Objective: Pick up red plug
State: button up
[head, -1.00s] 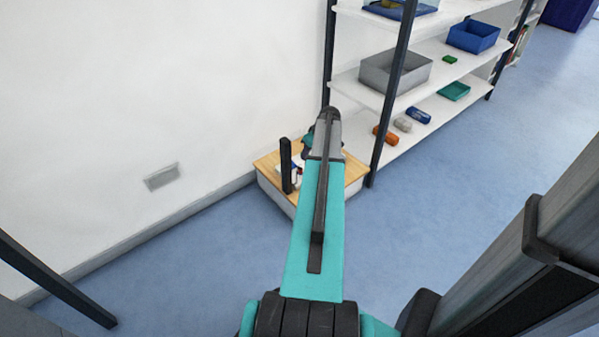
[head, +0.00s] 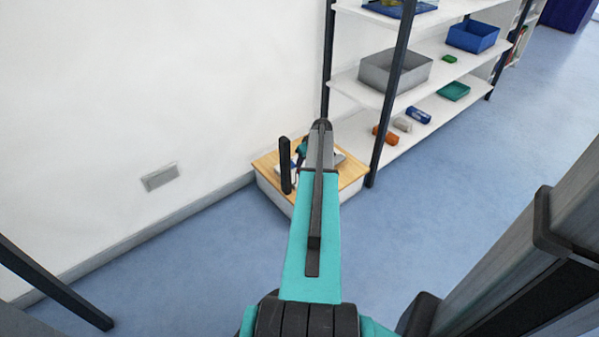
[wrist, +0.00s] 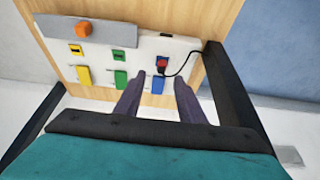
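The red plug (wrist: 161,67) is small and sits on a white panel (wrist: 100,62) in the wrist view, with a black cable curving from it to the right. My gripper (wrist: 158,82) is open, its two dark fingers spread and pointing at the panel. In the picture the fingertips lie just below the red plug, one on each side of a blue piece (wrist: 158,86). Nothing shows between the fingers as held; the gap in depth to the panel is hard to judge. In the head view my arm hides the plug.
The panel is on a wooden-topped box (head: 352,172) by the wall. A dark post (head: 285,165) stands on it. A grey plate with an orange knob (wrist: 83,29) and several yellow and green pieces are close by. A shelf rack (head: 360,88) stands at the right.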

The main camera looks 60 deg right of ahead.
jog(key=shift+b+x, duration=1.15)
jog(key=shift+x, duration=1.45)
jog(key=shift+a, duration=0.1)
jog(key=shift+c, duration=0.4)
grip_shut()
